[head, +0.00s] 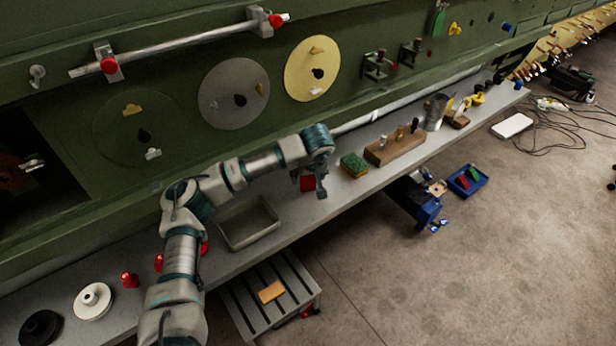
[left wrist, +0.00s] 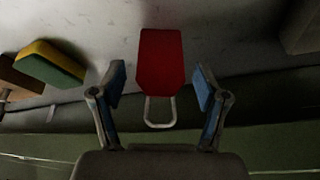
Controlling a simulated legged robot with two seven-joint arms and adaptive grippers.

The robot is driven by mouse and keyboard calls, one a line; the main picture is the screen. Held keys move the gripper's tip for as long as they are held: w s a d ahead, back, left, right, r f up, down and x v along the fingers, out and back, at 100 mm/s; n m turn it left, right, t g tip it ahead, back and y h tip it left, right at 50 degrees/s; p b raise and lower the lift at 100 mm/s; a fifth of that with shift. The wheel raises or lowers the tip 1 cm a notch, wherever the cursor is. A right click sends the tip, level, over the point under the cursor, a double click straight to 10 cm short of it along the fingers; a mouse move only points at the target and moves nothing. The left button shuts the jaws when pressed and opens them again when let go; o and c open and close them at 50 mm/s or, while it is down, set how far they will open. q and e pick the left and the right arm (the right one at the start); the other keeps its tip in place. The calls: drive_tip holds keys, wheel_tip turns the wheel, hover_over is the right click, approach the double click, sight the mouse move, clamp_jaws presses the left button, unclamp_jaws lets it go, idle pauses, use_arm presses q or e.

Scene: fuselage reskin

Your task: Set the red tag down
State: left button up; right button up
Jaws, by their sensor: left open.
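The red tag (head: 307,184) is on the grey bench shelf, partly hidden behind my left gripper (head: 318,188) in the head view. In the left wrist view the red tag (left wrist: 160,60) is a flat red plate with a pale wire loop pointing toward the gripper base. My left gripper (left wrist: 160,84) is open, with one blue-padded finger on each side of the tag and a visible gap to both. The tag seems to rest on the shelf, though its contact is hard to see. My right gripper is not in view.
A green and yellow sponge (head: 354,165) and a wooden block with tools (head: 395,147) stand right of the gripper. An empty grey tray (head: 248,240) lies to its left. The green fuselage panel rises behind the shelf (head: 290,215); the shelf's front edge is close.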

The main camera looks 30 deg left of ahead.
use_arm(q)
drive_tip(key=p+v, duration=0.1)
drive_tip(key=v, duration=1)
drive_tip(key=shift+r, duration=0.25)
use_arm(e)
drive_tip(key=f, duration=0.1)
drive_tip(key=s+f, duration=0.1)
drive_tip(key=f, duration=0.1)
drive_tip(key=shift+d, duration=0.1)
use_arm(q)
drive_tip(key=shift+s+d, duration=0.1)
drive_tip(key=shift+s, duration=0.05)
